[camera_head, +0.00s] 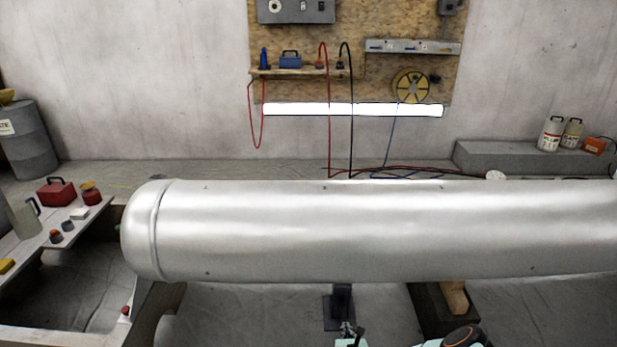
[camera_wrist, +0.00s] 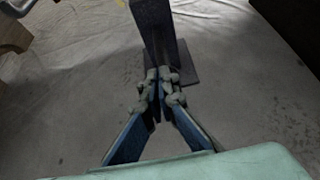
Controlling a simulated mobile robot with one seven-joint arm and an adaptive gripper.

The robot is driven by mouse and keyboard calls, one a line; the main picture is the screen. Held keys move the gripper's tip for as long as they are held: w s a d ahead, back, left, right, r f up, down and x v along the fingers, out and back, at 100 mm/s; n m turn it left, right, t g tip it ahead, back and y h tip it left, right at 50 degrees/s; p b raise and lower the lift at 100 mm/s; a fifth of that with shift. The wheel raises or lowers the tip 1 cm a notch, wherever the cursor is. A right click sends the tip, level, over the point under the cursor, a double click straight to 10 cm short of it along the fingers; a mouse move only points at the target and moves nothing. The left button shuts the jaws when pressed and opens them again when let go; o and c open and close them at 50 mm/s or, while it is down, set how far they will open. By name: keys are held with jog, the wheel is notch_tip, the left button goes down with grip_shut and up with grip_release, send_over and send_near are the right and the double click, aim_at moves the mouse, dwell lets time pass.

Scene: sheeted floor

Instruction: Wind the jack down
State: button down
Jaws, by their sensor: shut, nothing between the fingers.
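The jack (camera_head: 342,298) is a dark upright post under the large silver cylinder (camera_head: 380,230). It stands on a flat square base plate (camera_head: 331,314); its top is hidden by the cylinder. In the wrist view the dark post (camera_wrist: 154,32) rises just beyond my fingers, with its plate (camera_wrist: 185,66) on the floor. My gripper (camera_wrist: 160,78) is shut and empty, its fingertips in front of the post. I cannot tell whether they touch it. My gripper also shows at the bottom of the head view (camera_head: 349,330). No crank or handle is clearly visible.
A dark support (camera_head: 430,315) with a wooden block (camera_head: 454,297) stands right of the jack. Another support (camera_head: 152,305) holds the cylinder's left end. A bench (camera_head: 85,222) with a red box and small containers is at left. Sheeted floor (camera_head: 240,315) is clear left of the jack.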

jog(key=s+p, duration=0.1)
jog(key=s, duration=0.4)
jog(key=shift+s, duration=0.25)
